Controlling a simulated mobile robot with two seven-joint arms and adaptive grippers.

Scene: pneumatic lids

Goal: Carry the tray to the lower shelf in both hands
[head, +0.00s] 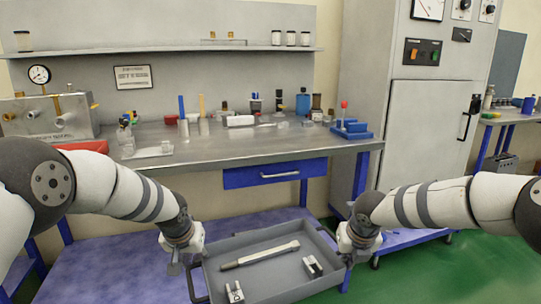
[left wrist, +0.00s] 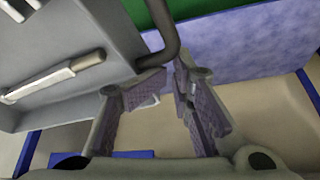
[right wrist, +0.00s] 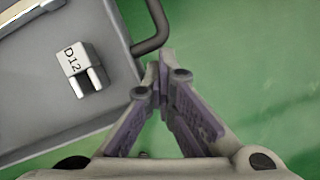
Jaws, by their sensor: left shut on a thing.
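The grey tray (head: 232,255) is in front of the bench, roughly level, over the blue lower shelf (head: 105,265). The right-hand block (right wrist: 83,68) reads D12. My left gripper (left wrist: 170,72) is shut on the tray's dark handle (left wrist: 172,35) at the tray's left end. My right gripper (right wrist: 159,65) has its fingertips close together at the handle (right wrist: 158,22) on the right end and appears shut on it. The exact contact there is partly hidden.
The bench top (head: 255,140) above carries bottles, tools and a blue rack (head: 352,130). A blue drawer (head: 275,174) hangs under it. A grey cabinet (head: 425,130) stands to the right. Blue table legs (head: 361,175) flank the shelf.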

